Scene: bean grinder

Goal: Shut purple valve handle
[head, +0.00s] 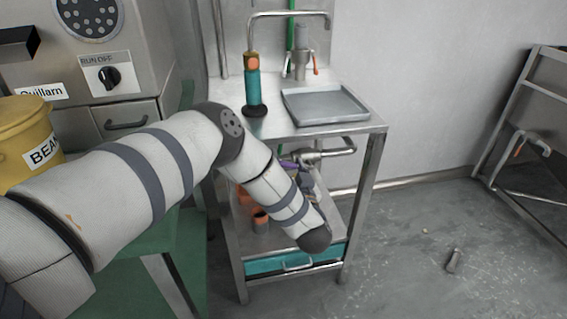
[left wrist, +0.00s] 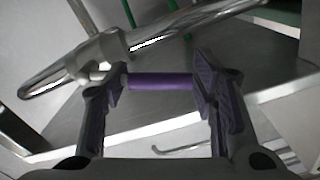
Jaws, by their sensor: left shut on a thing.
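The purple valve handle (left wrist: 160,82) lies between the two dark fingers of my left gripper (left wrist: 162,88) in the left wrist view. The fingers are shut on it, one at each end of the visible purple bar. The handle joins a shiny metal valve and pipe (left wrist: 105,52). In the head view, the pipe (head: 335,152) runs just under the top of a steel cart. My left gripper (head: 302,172) is there, mostly hidden behind my own forearm, with a bit of purple showing beside it. My right gripper is in neither view.
A yellow bucket (head: 22,130) and a grinder panel (head: 105,72) are at left. The floor at right is mostly clear.

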